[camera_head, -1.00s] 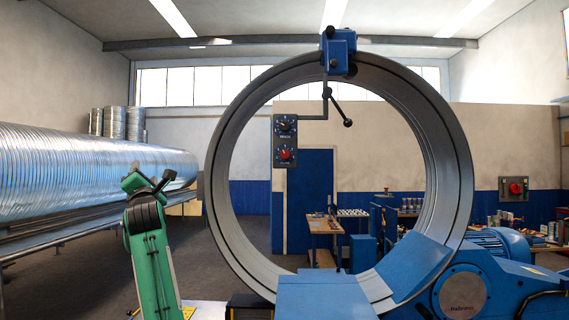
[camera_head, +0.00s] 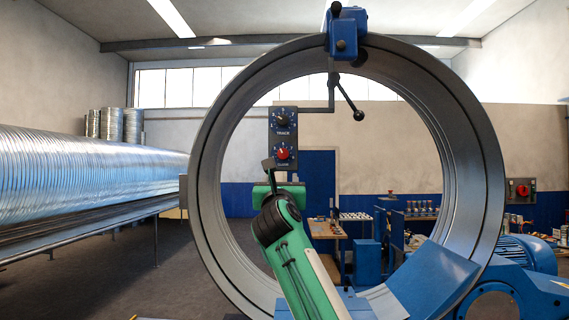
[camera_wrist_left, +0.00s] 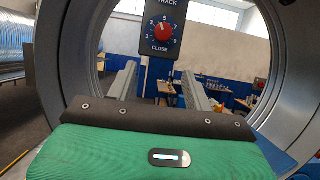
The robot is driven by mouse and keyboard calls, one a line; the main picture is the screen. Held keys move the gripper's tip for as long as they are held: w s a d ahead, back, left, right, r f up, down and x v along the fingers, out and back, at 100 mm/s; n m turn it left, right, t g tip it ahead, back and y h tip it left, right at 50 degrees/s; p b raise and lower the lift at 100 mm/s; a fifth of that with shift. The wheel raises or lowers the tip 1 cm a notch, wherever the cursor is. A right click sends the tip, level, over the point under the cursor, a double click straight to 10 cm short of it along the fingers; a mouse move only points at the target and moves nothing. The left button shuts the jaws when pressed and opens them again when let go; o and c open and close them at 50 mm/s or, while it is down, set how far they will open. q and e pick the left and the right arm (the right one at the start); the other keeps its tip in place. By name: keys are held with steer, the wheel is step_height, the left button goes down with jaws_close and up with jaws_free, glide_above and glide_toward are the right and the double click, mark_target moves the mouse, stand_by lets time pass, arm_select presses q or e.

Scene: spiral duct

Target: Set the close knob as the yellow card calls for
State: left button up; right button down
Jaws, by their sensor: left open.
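The close knob (camera_head: 282,153) is red and sits low on a dark control panel (camera_head: 271,134) hanging inside the big grey ring. In the left wrist view the close knob (camera_wrist_left: 163,30) shows a number scale around it and the word CLOSE below; its pointer tilts slightly left of straight up, near 5. My left gripper (camera_head: 282,173) is just below and in front of the panel. In the left wrist view my left gripper (camera_wrist_left: 160,85) is open, its fingers apart below the knob and not touching it. No readable yellow card shows. My right gripper is out of view.
A black track knob (camera_head: 283,119) sits above the red one. The grey ring (camera_head: 204,150) surrounds the panel, and a black-balled lever (camera_head: 358,115) hangs to its right. A long spiral duct (camera_head: 90,150) lies left. Workbenches stand behind.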

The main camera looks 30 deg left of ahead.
arm_select(q)
steer(key=p, duration=0.5)
glide_toward(283, 155)
steer(key=x, duration=0.3)
steer(key=p+x, duration=0.2)
steer(key=x, duration=0.1)
steer(key=shift+w+a+r, duration=0.15)
steer(key=shift+w+r, duration=0.15)
steer(key=shift+r, duration=0.05)
steer(key=shift+p+x, duration=0.65)
steer(key=shift+x, duration=0.2)
steer(key=shift+w+a+f, duration=0.2)
steer(key=shift+w+a, duration=0.05)
steer(key=shift+w, duration=0.15)
steer(key=shift+d+r, duration=0.1)
steer(key=c, duration=1)
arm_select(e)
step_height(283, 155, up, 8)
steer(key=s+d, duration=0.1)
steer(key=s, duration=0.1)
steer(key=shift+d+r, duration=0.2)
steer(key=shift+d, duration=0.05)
